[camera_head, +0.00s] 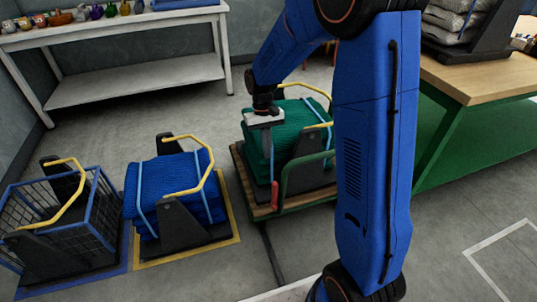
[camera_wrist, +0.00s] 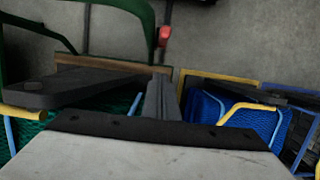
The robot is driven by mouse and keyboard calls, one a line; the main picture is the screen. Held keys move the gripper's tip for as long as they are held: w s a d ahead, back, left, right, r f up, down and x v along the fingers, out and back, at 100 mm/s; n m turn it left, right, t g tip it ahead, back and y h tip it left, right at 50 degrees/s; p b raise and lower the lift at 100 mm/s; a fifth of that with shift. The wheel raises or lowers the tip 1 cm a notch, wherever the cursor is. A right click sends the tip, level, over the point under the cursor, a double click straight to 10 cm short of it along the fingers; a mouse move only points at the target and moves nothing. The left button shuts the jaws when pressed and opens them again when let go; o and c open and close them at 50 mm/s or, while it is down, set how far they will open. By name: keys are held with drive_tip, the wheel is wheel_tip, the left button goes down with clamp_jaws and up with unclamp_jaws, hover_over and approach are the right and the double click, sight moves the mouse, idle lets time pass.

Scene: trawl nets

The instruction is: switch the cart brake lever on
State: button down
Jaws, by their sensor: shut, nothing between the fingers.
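The brake lever (camera_head: 275,195) has a red grip and stands at the near left corner of the cart, beside its green push handle. Its red grip also shows in the wrist view (camera_wrist: 164,34), beyond my fingertips and apart from them. The cart (camera_head: 262,211) has a wooden deck and carries a green net bundle in a dark cradle. My gripper (camera_head: 268,150) points down over the bundle's left side, above and behind the lever. In the wrist view my fingers (camera_wrist: 160,88) are together and empty. The lever's base is hard to make out.
A blue net bundle (camera_head: 178,186) on a yellow-edged mat and a blue wire crate (camera_head: 28,203) stand left of the cart. The green push handle (camera_head: 287,178) rises close to the lever. A wooden-topped bench (camera_head: 490,82) stands right. Floor in front is clear.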

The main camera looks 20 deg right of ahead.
sight(276, 184)
drive_tip(key=s+f, duration=0.6)
drive_tip(key=f, duration=0.1)
drive_tip(key=shift+f, duration=0.3)
idle(0.3)
drive_tip(key=shift+s+r, duration=0.2)
drive_tip(key=shift+s, duration=1.75)
